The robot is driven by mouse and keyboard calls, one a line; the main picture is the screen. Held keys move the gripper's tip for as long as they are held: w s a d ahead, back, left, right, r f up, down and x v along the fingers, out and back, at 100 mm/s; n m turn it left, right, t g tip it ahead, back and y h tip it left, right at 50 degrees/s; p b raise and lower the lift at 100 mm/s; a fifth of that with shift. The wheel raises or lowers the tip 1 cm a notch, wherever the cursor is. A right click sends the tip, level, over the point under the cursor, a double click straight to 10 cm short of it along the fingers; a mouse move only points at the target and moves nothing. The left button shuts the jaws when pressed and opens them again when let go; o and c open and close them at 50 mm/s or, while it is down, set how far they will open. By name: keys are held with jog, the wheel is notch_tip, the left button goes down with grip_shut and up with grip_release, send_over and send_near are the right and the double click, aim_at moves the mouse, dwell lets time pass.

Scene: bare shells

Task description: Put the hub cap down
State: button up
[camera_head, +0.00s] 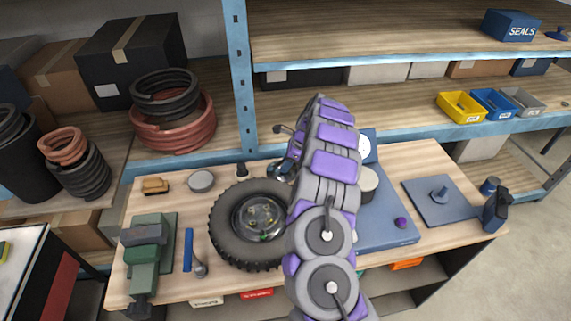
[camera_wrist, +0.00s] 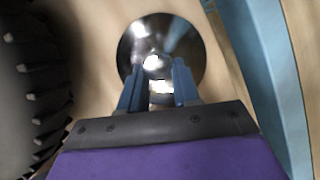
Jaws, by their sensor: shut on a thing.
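The hub cap (camera_wrist: 160,38) is a shiny, round metal dish in the wrist view. My gripper (camera_wrist: 155,84) is shut on its near part, with one blue finger on each side. Light wood of the workbench shows around the hub cap; I cannot tell whether it touches the wood. In the head view, the hub cap (camera_head: 279,169) is a small shiny patch behind the tyre, and my arm hides much of it and of my gripper (camera_head: 291,168).
A black tyre (camera_head: 225,238) lies on the workbench (camera_head: 188,213), close left of the hub cap in the wrist view. A blue shelf beam (camera_wrist: 270,70) runs close on the right.

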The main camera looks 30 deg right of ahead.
jog(key=shift+d, duration=0.2)
jog(key=o, duration=1)
jog(key=shift+a+r, duration=0.1)
jog(key=shift+a, duration=0.45)
jog(key=shift+o, duration=0.3)
jog(key=shift+a, duration=0.35)
jog(key=shift+s+d+r, duration=0.1)
jog(key=shift+d+r, duration=0.2)
jog(key=shift+d, duration=0.2)
jog(key=p+v, duration=0.2)
jog(key=v, duration=0.9)
jog(key=s+a+r+n+g, duration=0.1)
jog(key=s+a+r+n, duration=0.55)
jog(key=a, duration=0.45)
jog(key=s+a+r+n+g, duration=0.1)
jog(key=s+a+r+n, duration=0.55)
jog(key=a, duration=0.35)
jog(key=s+a+r+n+g+h, duration=0.1)
jog(key=s+a+n, duration=0.2)
jog(key=s, duration=0.5)
jog(key=s+a+r+n, duration=0.1)
jog(key=s+a+n, duration=0.15)
jog(key=s, duration=0.45)
jog(key=s+d+f+n+h, duration=0.1)
jog(key=s+f+n, duration=0.1)
jog(key=s, duration=0.7)
jog(key=s+d+f+n+g+h, duration=0.1)
jog(key=s+n, duration=0.3)
jog(key=s, duration=0.5)
jog(key=shift+s+f+h, duration=0.4)
